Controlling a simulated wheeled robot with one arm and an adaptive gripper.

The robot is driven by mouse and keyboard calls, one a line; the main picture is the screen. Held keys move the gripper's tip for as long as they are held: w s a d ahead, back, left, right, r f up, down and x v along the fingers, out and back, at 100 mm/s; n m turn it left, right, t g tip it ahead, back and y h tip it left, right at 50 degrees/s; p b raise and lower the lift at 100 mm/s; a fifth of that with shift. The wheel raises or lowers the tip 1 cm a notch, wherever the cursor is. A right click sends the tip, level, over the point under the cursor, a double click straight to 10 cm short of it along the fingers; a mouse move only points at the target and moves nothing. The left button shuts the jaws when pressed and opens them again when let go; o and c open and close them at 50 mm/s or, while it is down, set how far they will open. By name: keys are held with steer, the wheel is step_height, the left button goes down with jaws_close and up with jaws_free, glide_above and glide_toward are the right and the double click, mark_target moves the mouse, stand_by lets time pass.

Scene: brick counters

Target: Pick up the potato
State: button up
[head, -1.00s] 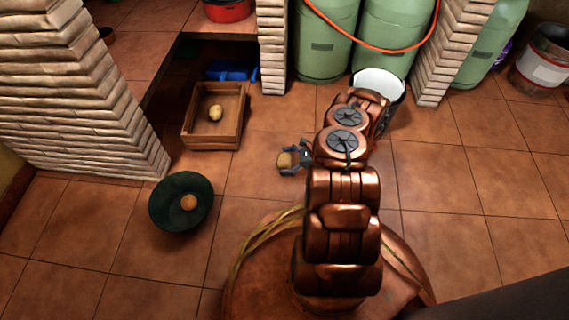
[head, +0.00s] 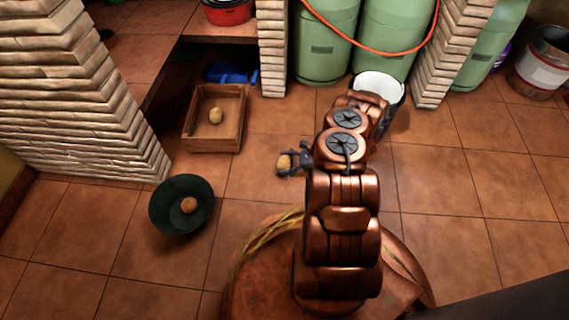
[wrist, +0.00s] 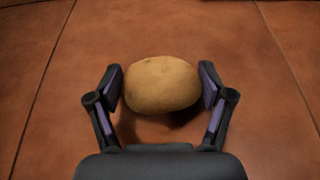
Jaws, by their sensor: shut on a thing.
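A tan potato (wrist: 162,84) sits between the two fingers of my gripper (wrist: 161,86) in the wrist view. The finger pads touch it on both sides, and my gripper is shut on it. A shadow lies under the potato on the tiled floor; I cannot tell how high it is. In the head view the potato (head: 284,162) and my gripper (head: 288,163) show small, just left of my arm.
Brick pillars (head: 80,90) stand at the left and back. Green gas cylinders (head: 325,45) and a white-rimmed bucket (head: 392,90) stand behind my arm. A blue object (head: 232,73) lies behind the crate. The floor between the bowl and my gripper is clear.

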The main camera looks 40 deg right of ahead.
mark_target(284, 161)
step_height(284, 161, up, 4)
steer(key=shift+f+p, duration=0.15)
steer(key=shift+p, duration=1)
steer(key=s+d+p, duration=0.1)
steer(key=s+p, duration=0.1)
steer(key=s, duration=0.3)
steer(key=s+d+p, duration=0.1)
steer(key=s+p, duration=0.1)
steer(key=s, duration=0.3)
steer(key=s+d+r+p, duration=0.1)
steer(key=s+p, duration=0.1)
steer(key=s, duration=0.3)
steer(key=shift+s, duration=0.4)
steer(key=shift+w+r, duration=0.1)
